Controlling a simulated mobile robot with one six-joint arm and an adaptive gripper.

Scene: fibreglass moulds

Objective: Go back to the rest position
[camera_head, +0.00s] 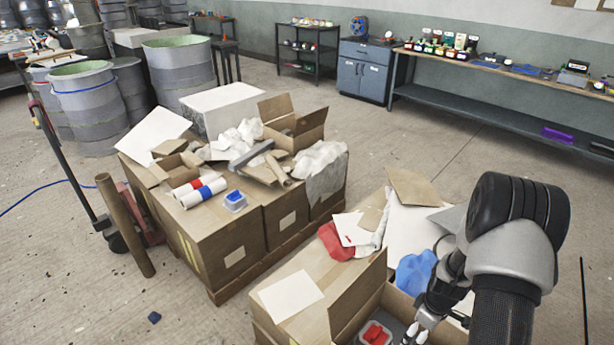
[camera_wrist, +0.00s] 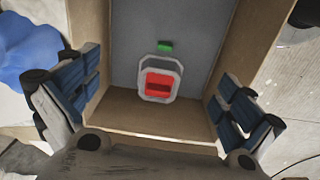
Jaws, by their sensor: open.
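My gripper (camera_wrist: 155,115) is open and empty, with its two blue-padded fingers spread wide apart at the left and right of the wrist view. It is over an open cardboard box (camera_wrist: 150,121). Inside the box, on its grey bottom, is a light-framed container with red contents (camera_wrist: 159,86). A small green piece (camera_wrist: 165,46) lies just beyond it. In the head view my gripper (camera_head: 414,335) is low at the right, beside the red-filled container (camera_head: 375,334) in the box. My forearm hides part of the box.
Cardboard boxes (camera_head: 225,232) piled with paper, cloth and rolls stand left of centre. A blue bag (camera_head: 415,272) and a red cloth (camera_head: 334,241) lie near the gripper. A long workbench (camera_head: 480,118) runs along the back wall. Open floor (camera_head: 410,150) lies between.

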